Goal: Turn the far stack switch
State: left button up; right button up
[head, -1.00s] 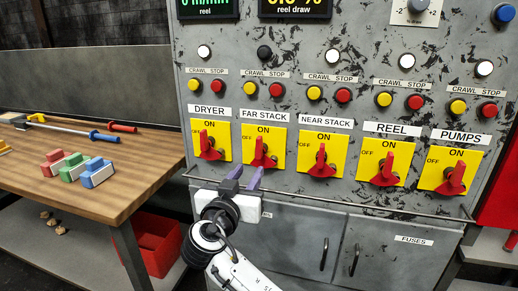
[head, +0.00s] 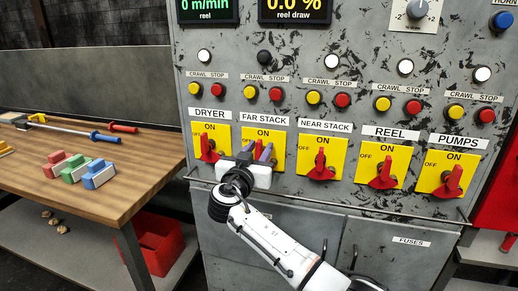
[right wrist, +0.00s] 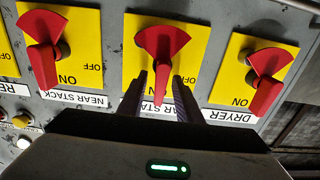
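The far stack switch, a red handle (right wrist: 161,45) on a yellow plate (head: 277,136), is third from none of the ends but second from the left on the grey panel. My right gripper (head: 257,152) is in front of it and hides most of the handle in the head view. In the right wrist view, which is upside down, the two dark fingers of the gripper (right wrist: 159,96) stand apart on either side of the red handle, with gaps showing. The gripper is open. Whether the fingers touch the handle deeper in cannot be told. My left gripper is not in view.
Similar switches flank it: the dryer (head: 207,147) to the left and the near stack (head: 320,165) to the right. A thin rail (head: 350,205) runs below the switches. Crawl and stop buttons sit above. A wooden table (head: 130,178) with coloured blocks stands at left.

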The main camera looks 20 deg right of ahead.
jog(key=shift+c, duration=0.5)
grip_shut()
jog(key=n+b, duration=0.2)
jog(key=n, duration=0.1)
jog(key=shift+w+a+f, duration=0.2)
jog(key=shift+a, duration=0.1)
jog(key=shift+w+a+f+n, duration=0.15)
jog(key=shift+a+f+n, duration=0.15)
jog(key=shift+n, duration=2.15)
jog(key=shift+w+a+f+n, duration=0.2)
jog(key=shift+f+n, duration=0.15)
jog(key=shift+n, duration=2.15)
jog(key=shift+w+a+f+n, duration=0.1)
jog(key=shift+a+f+n, duration=0.2)
jog(key=shift+n, duration=2.15)
jog(key=shift+f, duration=0.1)
